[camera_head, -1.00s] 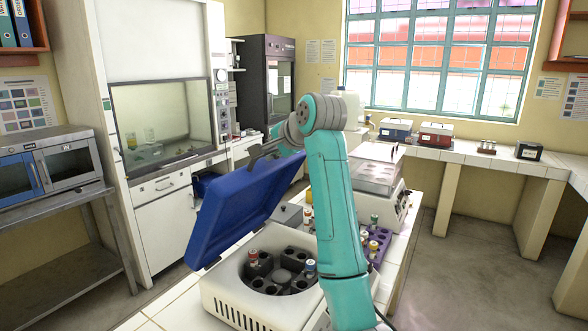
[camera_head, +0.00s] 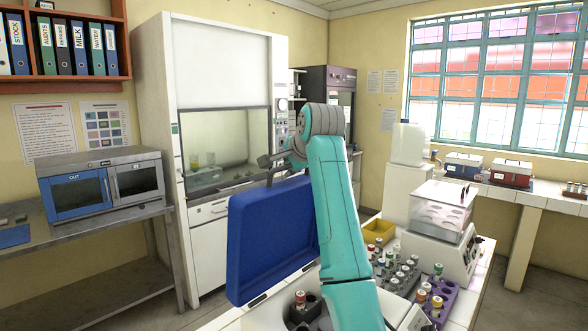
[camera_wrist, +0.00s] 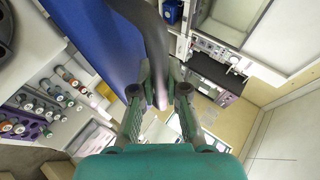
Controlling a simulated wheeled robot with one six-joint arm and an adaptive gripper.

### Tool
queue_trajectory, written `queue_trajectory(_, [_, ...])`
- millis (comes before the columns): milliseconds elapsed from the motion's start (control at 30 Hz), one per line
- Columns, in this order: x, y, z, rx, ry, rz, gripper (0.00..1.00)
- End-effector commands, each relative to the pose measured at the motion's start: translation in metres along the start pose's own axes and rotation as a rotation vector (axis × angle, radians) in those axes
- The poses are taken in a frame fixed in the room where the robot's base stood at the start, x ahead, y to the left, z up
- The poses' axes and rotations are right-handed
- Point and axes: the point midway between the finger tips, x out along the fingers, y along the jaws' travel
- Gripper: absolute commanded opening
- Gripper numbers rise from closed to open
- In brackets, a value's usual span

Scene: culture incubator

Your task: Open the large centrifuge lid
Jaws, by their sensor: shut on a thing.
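The large centrifuge's blue lid (camera_head: 262,240) stands raised and close to upright on its hinge side. Its hollow inner face shows in the head view. Below it, part of the open bowl with dark tube holders (camera_head: 303,308) shows; my arm and the picture edge hide most of the body. My gripper (camera_head: 277,165) is at the lid's upper edge. The exact contact at the fingertips is hard to see.
Right of my arm are a tube rack (camera_head: 400,272), a purple rack (camera_head: 437,303), a yellow tray (camera_head: 378,230) and a smaller device with a clear cover (camera_head: 440,212). A fume hood (camera_head: 222,135) stands behind the lid. An incubator (camera_head: 105,187) sits on the left bench.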

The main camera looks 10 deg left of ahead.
Motion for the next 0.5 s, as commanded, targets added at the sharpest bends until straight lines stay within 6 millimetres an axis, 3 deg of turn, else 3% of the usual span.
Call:
queue_trajectory(200, [-0.0008, -0.0007, -0.0008, 0.0, 0.002, -0.002, 0.0])
queue_trajectory(233, [-0.0008, -0.0007, -0.0008, 0.0, 0.002, -0.002, 0.2])
queue_trajectory(300, [-0.0007, -0.0005, -0.0008, 0.0, 0.001, -0.002, 0.38])
queue_trajectory(500, [-0.0004, -0.0001, -0.0006, 0.0, 0.001, -0.001, 0.39])
